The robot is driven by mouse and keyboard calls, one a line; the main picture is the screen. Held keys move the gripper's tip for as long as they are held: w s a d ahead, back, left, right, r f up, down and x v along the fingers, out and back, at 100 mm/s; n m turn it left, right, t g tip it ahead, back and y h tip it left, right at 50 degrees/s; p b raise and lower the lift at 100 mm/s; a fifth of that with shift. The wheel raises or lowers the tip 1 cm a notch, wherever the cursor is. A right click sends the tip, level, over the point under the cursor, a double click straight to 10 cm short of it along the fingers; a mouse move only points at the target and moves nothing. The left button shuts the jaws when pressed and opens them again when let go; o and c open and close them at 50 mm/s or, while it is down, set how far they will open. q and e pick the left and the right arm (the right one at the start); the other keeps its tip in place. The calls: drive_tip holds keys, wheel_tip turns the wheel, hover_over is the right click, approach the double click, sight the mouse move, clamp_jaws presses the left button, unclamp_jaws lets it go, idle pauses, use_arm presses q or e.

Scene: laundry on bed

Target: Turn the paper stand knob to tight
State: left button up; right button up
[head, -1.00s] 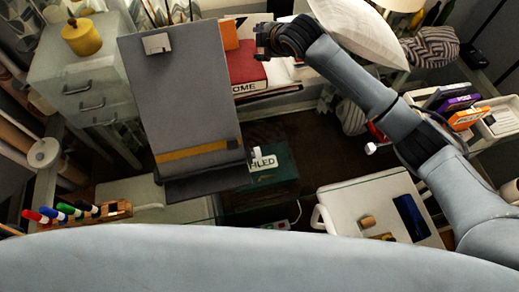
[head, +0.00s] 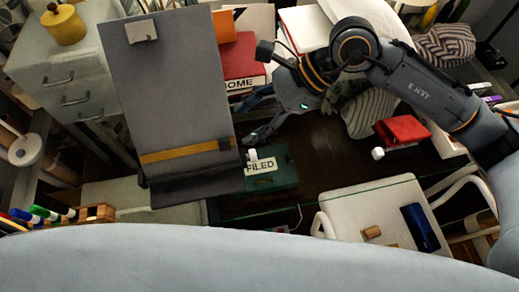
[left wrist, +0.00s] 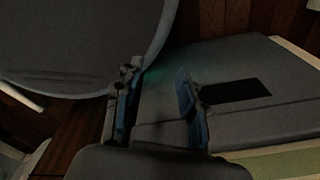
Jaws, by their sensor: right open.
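The paper stand (head: 165,95) is a tall grey tilted board with a pale clip (head: 141,31) at its top and a yellow band (head: 185,151) near its bottom. A small white knob-like piece (head: 252,155) shows just off its lower right edge; I cannot tell its turn position. My right gripper (head: 248,115) is open and empty, with its fingers pointing left at the board's right edge, just above the white piece. My left gripper (left wrist: 158,72) is open with nothing seen between its fingers; it is outside the head view.
A green box (head: 285,170) labelled FILED sits right of the stand's foot. A red book (head: 243,65) is behind the stand. A white board (head: 375,205) with a blue item lies at lower right. Drawers (head: 60,85) stand at left.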

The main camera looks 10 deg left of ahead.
sight(251, 156)
drive_tip(key=w+d+f+t+h, duration=0.2)
drive_tip(key=w+d+f+h, duration=0.15)
drive_tip(key=d+f, duration=0.2)
drive_tip(key=shift+n, duration=0.3)
drive_tip(key=x, duration=0.3)
drive_tip(key=p+x, duration=0.1)
drive_tip(key=x, duration=0.3)
drive_tip(key=s+p+x, duration=0.1)
drive_tip(key=x, duration=0.2)
drive_tip(key=shift+s+f, duration=0.1)
drive_tip(key=shift+f, duration=0.3)
drive_tip(key=shift+x, duration=0.75)
use_arm(q)
drive_tip(key=shift+w+r, duration=0.25)
drive_tip(key=shift+r, duration=0.25)
drive_tip(key=shift+w+r, duration=0.2)
drive_tip(key=shift+r, duration=0.3)
use_arm(e)
drive_tip(key=shift+d, duration=0.1)
drive_tip(key=shift+c, duration=0.4)
clamp_jaws()
